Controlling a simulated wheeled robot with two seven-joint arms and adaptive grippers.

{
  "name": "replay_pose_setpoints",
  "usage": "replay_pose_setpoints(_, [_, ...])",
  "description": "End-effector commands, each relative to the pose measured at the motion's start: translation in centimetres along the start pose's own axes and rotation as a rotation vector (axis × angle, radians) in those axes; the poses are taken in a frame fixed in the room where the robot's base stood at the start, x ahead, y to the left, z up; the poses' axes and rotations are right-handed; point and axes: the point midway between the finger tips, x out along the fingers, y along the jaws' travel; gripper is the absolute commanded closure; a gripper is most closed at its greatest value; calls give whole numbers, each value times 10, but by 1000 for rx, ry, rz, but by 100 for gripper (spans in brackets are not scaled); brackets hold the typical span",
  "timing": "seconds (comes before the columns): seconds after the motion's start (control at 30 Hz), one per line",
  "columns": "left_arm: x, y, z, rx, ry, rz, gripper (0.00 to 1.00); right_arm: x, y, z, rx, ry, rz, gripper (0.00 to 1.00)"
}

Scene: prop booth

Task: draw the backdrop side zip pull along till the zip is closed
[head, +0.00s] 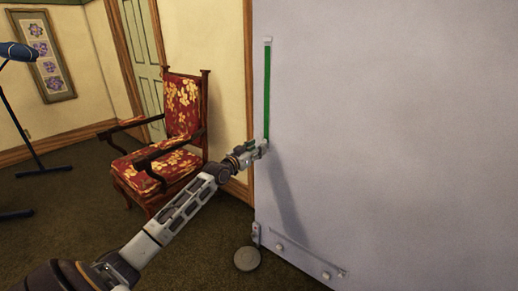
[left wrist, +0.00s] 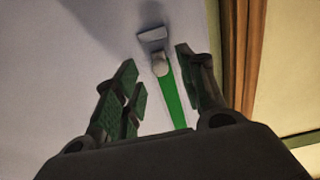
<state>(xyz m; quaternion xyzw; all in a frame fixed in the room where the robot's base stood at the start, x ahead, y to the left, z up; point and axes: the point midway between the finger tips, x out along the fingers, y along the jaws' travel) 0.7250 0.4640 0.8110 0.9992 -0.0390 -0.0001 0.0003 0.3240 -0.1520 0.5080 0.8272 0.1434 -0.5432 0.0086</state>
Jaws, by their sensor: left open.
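The backdrop (head: 400,120) is a large pale grey upright panel filling the right of the head view. A green zip strip (head: 267,90) runs upright near its left edge. My left gripper (head: 262,148) is at the strip's lower end and hides the pull in the head view. In the left wrist view, the rounded pale zip pull (left wrist: 160,66) sits at one end of the green strip (left wrist: 174,105). The open left fingers (left wrist: 156,62) appear on either side of the pull, with gaps showing. My right gripper is not in view.
A pale end piece (head: 267,40) tops the strip; another (left wrist: 151,34) lies just beyond the pull. A red floral armchair (head: 182,110) stands behind my left arm. A round grey disc (head: 247,258) lies by the backdrop's foot. A dark stand (head: 20,115) is far left.

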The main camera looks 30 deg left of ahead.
Motion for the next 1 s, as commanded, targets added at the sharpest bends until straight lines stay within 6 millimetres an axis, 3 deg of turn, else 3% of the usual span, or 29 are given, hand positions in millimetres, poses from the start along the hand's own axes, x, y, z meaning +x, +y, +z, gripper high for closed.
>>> replay_pose_setpoints(0.4, [18,0,0,-1,0,0,60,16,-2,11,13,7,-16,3])
replay_pose_setpoints(0.77, [20,0,0,0,0,0,60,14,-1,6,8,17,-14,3])
replay_pose_setpoints(1.0, [20,0,0,0,0,0,86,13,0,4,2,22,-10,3])
